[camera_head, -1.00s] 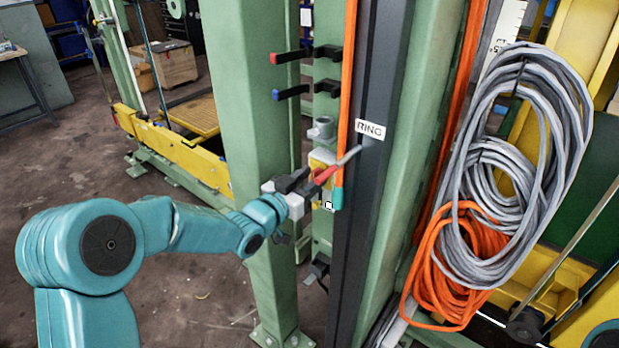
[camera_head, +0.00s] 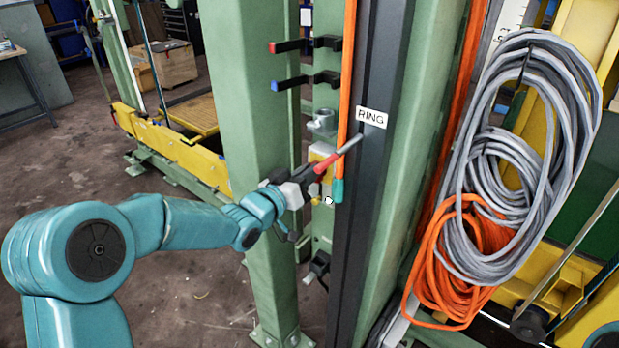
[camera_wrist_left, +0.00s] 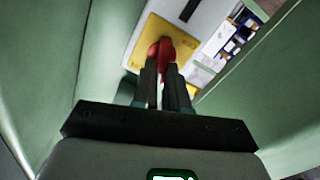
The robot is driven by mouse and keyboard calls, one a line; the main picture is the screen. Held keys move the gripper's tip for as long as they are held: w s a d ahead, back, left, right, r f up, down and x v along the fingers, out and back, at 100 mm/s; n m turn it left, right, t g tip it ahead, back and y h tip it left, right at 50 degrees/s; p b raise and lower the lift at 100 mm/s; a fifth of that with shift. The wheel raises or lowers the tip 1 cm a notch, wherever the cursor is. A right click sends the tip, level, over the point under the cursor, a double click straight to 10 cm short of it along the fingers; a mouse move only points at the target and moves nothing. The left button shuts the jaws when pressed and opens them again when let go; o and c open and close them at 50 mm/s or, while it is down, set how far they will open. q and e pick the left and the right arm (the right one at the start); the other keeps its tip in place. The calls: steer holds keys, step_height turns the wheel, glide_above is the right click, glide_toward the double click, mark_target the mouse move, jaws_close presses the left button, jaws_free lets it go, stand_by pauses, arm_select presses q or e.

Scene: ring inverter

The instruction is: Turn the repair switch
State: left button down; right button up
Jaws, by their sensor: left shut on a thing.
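The repair switch shows in the left wrist view as a red knob (camera_wrist_left: 164,48) on a yellow plate (camera_wrist_left: 150,43), fixed to a pale box. My left gripper (camera_wrist_left: 161,75) is shut on the red knob, its dark fingers on either side of it. A red part (camera_head: 327,163) with a grey rod end slants up to the right there. I cannot tell the knob's exact angle. My right gripper is not in view.
Two dark hooks, one red-tipped (camera_head: 290,46) and one blue-tipped (camera_head: 290,83), stick out above the switch. Coiled grey cable (camera_head: 480,165) and orange cable (camera_head: 437,262) hang farther right.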

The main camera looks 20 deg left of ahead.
arm_select(q)
steer(key=shift+w+a+f+n, duration=0.1)
steer(key=shift+a+f+n, duration=0.1)
steer(key=shift+n, duration=2.15)
steer(key=shift+a+f+n, duration=0.1)
steer(key=shift+f+n, duration=0.05)
steer(key=shift+n, duration=2.15)
steer(key=shift+w+a+f+n, duration=0.1)
steer(key=shift+a+f+n, duration=0.1)
steer(key=shift+n, duration=2.15)
steer(key=shift+f, duration=0.1)
steer(key=c, duration=1.4)
jaws_free()
steer(key=shift+s, duration=0.1)
steer(key=shift+o, duration=1.2)
steer(key=shift+d, duration=0.1)
